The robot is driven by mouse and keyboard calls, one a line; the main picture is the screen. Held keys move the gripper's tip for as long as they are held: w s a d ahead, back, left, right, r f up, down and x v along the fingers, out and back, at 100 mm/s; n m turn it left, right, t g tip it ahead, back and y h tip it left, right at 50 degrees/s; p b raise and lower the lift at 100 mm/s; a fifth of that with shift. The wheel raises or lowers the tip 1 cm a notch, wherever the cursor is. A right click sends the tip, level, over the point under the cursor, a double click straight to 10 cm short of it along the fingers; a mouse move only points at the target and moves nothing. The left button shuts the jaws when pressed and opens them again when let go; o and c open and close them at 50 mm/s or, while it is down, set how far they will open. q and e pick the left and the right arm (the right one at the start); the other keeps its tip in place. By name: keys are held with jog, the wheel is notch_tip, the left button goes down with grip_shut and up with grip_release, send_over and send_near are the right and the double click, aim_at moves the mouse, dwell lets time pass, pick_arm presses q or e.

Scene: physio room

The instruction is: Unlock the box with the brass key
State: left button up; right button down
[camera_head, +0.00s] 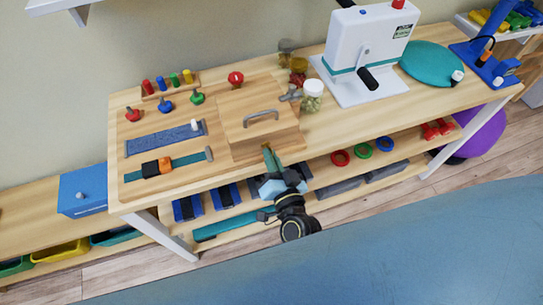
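The box (250,107) is a light wooden box with a grey bar handle on its sloping lid. It stands on the wooden bench and its lid is down. My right gripper (270,158) reaches up to the box's front face from below. Its fingers are close together around a small brass-coloured piece, which looks like the brass key (273,160). The fingers hide most of the key and the lock area, so I cannot tell whether the key is in the lock. My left gripper is not in view.
Left of the box on the bench (121,100) are coloured knobs, a blue strip board (165,138) and a strap board. To its right are jars (312,95), a white crank machine (368,50) and a teal disc (432,63). A blue surface (400,250) fills the foreground.

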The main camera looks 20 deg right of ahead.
jog(key=m+b, duration=0.1)
jog(key=m, duration=0.9)
jog(key=shift+m, duration=0.6)
jog(key=c, duration=1.6)
grip_release()
jog(key=shift+s, duration=0.1)
jog(key=s, duration=0.9)
jog(key=s+b, duration=0.1)
jog(key=s, duration=0.3)
jog(key=shift+s+d, duration=0.15)
jog(key=shift+d, duration=0.1)
